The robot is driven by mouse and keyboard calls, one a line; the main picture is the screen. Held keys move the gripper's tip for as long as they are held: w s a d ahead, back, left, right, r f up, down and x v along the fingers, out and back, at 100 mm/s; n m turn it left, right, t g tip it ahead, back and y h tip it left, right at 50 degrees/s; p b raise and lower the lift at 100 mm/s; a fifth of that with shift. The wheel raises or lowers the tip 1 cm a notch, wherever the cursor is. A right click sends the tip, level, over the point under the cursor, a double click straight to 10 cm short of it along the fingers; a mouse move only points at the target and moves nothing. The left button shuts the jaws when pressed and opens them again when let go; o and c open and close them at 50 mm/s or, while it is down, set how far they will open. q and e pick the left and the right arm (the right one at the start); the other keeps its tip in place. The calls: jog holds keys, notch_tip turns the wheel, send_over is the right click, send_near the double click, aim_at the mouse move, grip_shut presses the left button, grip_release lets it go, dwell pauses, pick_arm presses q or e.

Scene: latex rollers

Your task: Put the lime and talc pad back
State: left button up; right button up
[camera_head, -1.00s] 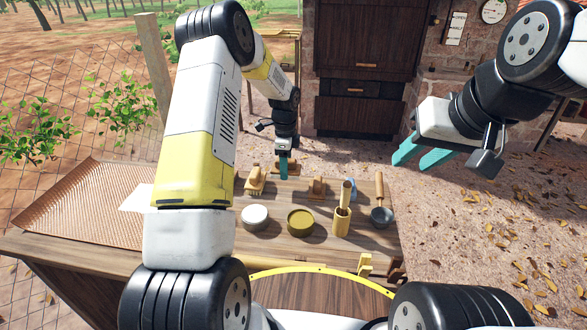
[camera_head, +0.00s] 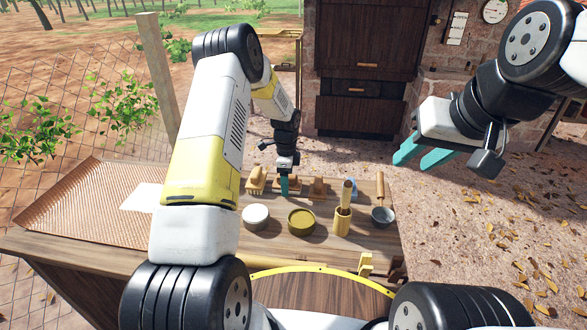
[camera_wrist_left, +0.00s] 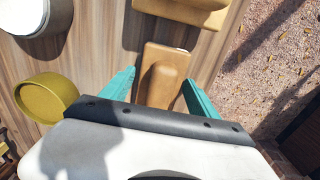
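A wooden pad with a rounded raised grip (camera_wrist_left: 165,75) lies on the wooden table, between the teal fingers of my left gripper (camera_wrist_left: 160,78) in the left wrist view. The fingers are spread on both sides of it; contact is unclear. No marking shows that this is the lime and talc pad. In the head view, my left gripper (camera_head: 284,186) is low over the back of the table and largely hides this pad. A brush-like wooden block (camera_head: 256,180) stands left of it, and another wooden block (camera_head: 318,188) right. My right gripper (camera_head: 424,155) is open and empty, raised off the table's right side.
On the table (camera_head: 275,250) stand a white-filled bowl (camera_head: 255,216), an olive tin (camera_head: 301,222), a bamboo cup with a stick (camera_head: 342,222) and a dark ladle (camera_head: 382,216). A woven tray (camera_head: 85,205) with a pale sheet (camera_head: 147,197) lies at left.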

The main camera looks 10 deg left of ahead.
dwell(0.3)
pick_arm(q)
notch_tip(320, 180, up, 12)
jog(key=shift+f, duration=0.1)
jog(key=s+a+r+n+t, duration=0.15)
jog(key=s+r+n, duration=0.25)
jog(key=s+r, duration=0.45)
jog(key=s+r+n+t, duration=0.2)
jog(key=s+r+n, duration=0.25)
jog(key=r, duration=0.75)
jog(key=s+r+n+t+h, duration=0.2)
jog(key=s+n, duration=0.7)
jog(key=s, duration=1.2)
jog(key=shift+d+r+t, duration=0.35)
jog(key=shift+d+r, duration=0.05)
jog(key=shift+r, duration=0.35)
